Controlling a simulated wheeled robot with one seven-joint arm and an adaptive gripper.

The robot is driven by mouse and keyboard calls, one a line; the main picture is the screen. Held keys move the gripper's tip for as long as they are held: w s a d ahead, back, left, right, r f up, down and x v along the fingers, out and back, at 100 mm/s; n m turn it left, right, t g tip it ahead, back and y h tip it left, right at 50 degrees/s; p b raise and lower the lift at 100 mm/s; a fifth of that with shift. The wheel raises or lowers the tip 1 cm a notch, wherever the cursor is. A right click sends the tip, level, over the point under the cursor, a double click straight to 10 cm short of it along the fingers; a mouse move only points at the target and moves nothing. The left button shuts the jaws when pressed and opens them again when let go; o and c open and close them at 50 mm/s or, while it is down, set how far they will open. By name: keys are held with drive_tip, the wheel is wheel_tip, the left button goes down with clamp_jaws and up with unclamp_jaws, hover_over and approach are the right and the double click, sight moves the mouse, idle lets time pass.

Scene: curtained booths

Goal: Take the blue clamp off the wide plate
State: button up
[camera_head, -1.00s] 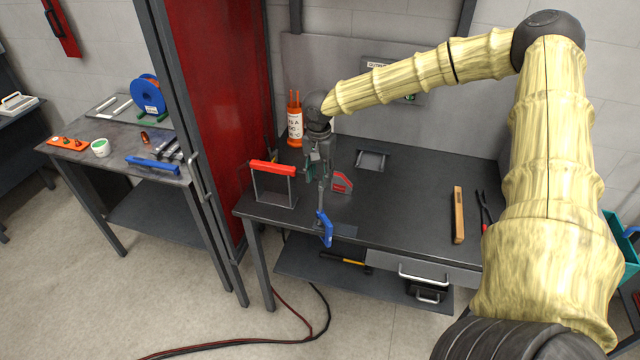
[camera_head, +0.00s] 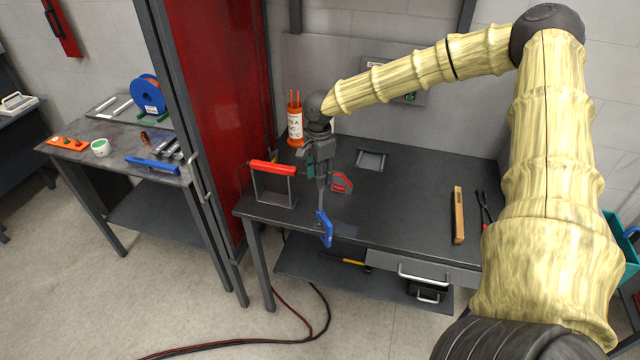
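The blue clamp (camera_head: 325,229) stands at the front edge of the dark bench, with its blue part hanging at the edge and its grey bar rising above it. The dark, flat wide plate (camera_head: 345,231) lies at the edge beside and partly behind the clamp. My gripper (camera_head: 320,174) points down over the clamp's grey upper bar. The grey fingers blend with the grey bar, so I cannot tell whether they are open or shut on it.
A red-handled frame (camera_head: 272,168) stands left of the gripper, and a red block (camera_head: 342,182) sits close to its right. A wooden bar (camera_head: 458,214) and red-handled pliers (camera_head: 484,208) lie right.

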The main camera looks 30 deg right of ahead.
drive_tip(key=m, duration=1.2)
idle(0.5)
drive_tip(key=m, duration=0.5)
drive_tip(key=shift+m, duration=0.3)
drive_tip(key=m, duration=0.6)
drive_tip(key=shift+s, duration=0.15)
